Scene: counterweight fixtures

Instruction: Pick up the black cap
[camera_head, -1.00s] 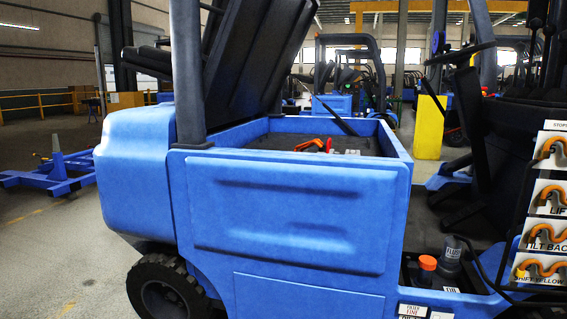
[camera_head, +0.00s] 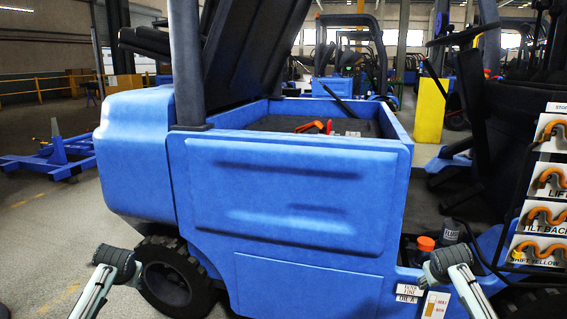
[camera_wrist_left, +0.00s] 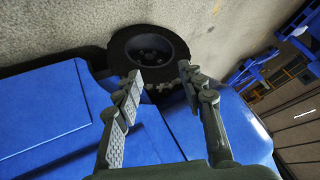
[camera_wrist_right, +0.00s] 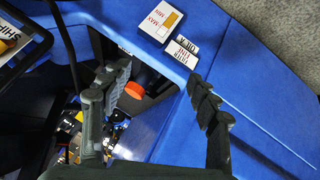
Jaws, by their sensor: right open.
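In the head view a dark bottle (camera_head: 450,231) with a white label stands in the side recess of the blue forklift (camera_head: 290,215), beside an orange cap (camera_head: 425,244). The bottle's top looks dark, but I cannot tell clearly whether it is the black cap. My right gripper (camera_head: 450,262) is in front of the recess; in the right wrist view (camera_wrist_right: 157,78) it is open and empty, with the orange cap (camera_wrist_right: 135,90) beyond its fingers. My left gripper (camera_head: 118,258) is open and empty before the rear wheel, which lies beyond its fingers in the left wrist view (camera_wrist_left: 162,77).
An orange-handled tool (camera_head: 309,127) lies in the open bay under the raised cover. White label plates (camera_head: 409,292) are on the forklift's side near my right gripper.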

